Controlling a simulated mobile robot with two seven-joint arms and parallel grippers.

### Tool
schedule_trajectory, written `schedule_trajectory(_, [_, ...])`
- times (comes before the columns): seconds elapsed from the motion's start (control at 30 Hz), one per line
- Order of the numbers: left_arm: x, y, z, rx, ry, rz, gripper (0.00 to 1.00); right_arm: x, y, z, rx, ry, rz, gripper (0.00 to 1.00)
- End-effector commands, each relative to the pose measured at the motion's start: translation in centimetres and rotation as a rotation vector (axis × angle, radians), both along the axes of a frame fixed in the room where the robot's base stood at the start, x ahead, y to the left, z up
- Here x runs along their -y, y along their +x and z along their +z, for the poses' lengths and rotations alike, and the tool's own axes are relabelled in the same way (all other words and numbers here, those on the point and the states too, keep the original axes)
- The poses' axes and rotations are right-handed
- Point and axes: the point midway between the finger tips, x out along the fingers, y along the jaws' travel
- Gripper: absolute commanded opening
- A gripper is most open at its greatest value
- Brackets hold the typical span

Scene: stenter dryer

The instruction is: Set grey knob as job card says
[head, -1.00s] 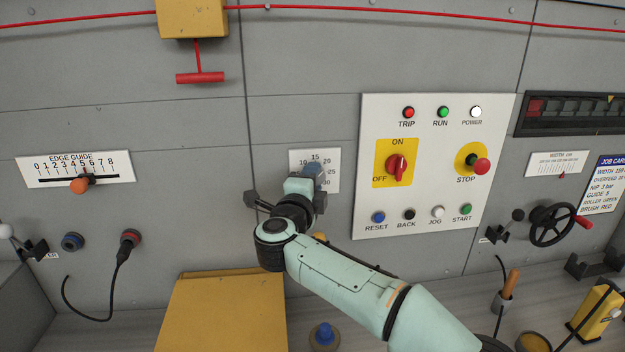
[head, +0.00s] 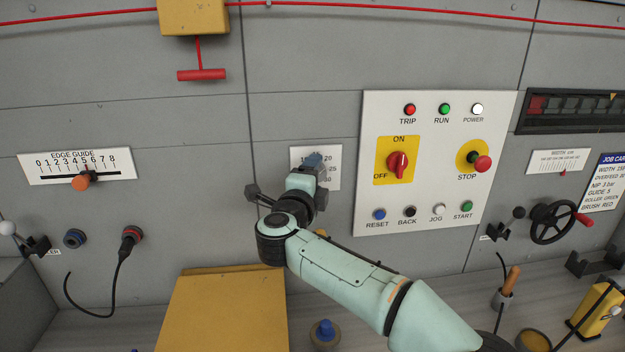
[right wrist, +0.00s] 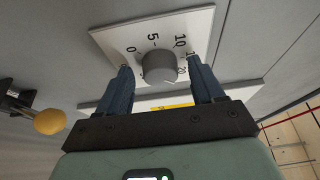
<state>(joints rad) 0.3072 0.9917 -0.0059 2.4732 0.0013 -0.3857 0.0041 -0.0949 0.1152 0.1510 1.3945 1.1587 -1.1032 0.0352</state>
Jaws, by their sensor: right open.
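The grey knob (right wrist: 158,67) sits on a white dial plate (right wrist: 112,40) with numbers around it, 0, 5 and 10 being readable. A small light mark shows near the knob's lower right edge; its exact reading is unclear. My right gripper (right wrist: 159,68) is open, one finger either side of the knob, with gaps visible. In the head view my right gripper (head: 314,163) covers the knob and part of the dial plate (head: 333,178). The job card (head: 604,182) is at the right edge, cut off; its overfeed line looks like 30 but is blurred. My left gripper is out of view.
A white switch panel (head: 440,130) with a red rotary switch (head: 398,164) and stop button (head: 482,163) is right of the dial. A yellow box (head: 222,312) stands below. The edge guide scale (head: 76,166) is left. A yellow ball-ended lever (right wrist: 49,121) shows in the wrist view.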

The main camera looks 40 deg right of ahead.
Motion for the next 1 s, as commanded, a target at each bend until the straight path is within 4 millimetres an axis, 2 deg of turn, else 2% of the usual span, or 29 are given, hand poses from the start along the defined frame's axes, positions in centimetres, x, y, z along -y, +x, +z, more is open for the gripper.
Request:
schedule_trajectory(0.17, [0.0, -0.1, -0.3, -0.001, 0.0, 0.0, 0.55, -1.1, -0.7, 0.0, 0.001, 0.001, 0.003, 0.67])
schedule_trajectory(0.53, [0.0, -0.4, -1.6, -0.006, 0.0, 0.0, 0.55, -7.3, -5.7, -0.1, 0.001, 0.001, 0.005, 0.67])
schedule_trajectory(0.7, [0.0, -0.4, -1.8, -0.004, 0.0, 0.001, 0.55, -9.4, -7.5, 0.0, 0.001, 0.001, 0.003, 0.67])
schedule_trajectory(1.0, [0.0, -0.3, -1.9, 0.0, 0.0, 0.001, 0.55, -10.5, -8.4, 0.0, 0.0, 0.0, 0.001, 0.67])
